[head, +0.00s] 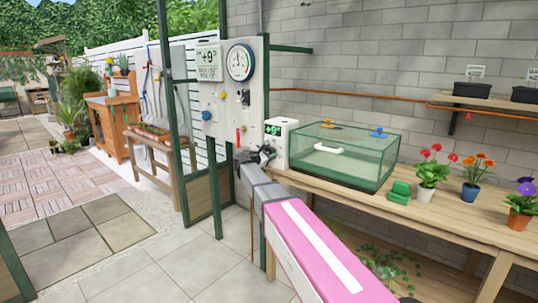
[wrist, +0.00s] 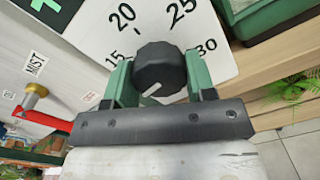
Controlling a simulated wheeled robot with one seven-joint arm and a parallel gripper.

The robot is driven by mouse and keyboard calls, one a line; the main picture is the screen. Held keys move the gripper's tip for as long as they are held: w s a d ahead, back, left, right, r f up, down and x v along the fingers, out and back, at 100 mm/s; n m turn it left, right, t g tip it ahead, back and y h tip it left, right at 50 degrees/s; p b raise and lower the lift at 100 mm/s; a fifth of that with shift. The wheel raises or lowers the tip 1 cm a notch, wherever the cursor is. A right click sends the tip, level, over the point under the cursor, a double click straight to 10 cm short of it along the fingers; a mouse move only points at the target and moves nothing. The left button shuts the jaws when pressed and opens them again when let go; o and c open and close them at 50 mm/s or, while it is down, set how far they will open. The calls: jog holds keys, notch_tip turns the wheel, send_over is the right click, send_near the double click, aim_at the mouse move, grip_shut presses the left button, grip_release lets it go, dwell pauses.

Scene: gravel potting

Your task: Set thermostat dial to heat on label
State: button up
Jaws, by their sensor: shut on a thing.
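The thermostat (head: 281,151) is a white box with a dark display reading about +9 in green, at the left end of the wooden table. Its black dial (wrist: 158,68) shows in the wrist view, with 15, 20, 25 and 30 printed around it. The dial's white pointer line slants to the lower left, below the 15. My gripper (wrist: 160,72) has its green fingers on both sides of the dial, shut on it. In the head view my gripper (head: 266,153) is at the box and hides the dial.
A glass propagator with a green base (head: 345,160) stands right of the thermostat. Flower pots (head: 427,194) and green trays (head: 399,191) stand farther right. A panel with a gauge (head: 240,62) and knobs is at left. In the wrist view, a red lever (wrist: 40,116) is left of my gripper.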

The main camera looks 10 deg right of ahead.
jog(key=m, duration=0.5)
jog(key=shift+m, duration=0.3)
jog(key=m, duration=0.4)
jog(key=shift+r, duration=0.1)
jog(key=m, duration=0.5)
jog(key=shift+m, duration=0.4)
jog(key=shift+r+m+y, duration=0.1)
jog(key=shift+m+y, duration=0.2)
jog(key=shift+m, duration=1.9)
jog(key=shift+s, duration=0.1)
jog(key=o, duration=0.9)
jog(key=v, duration=1)
jog(key=shift+s+a, duration=0.25)
jog(key=shift+s, duration=0.05)
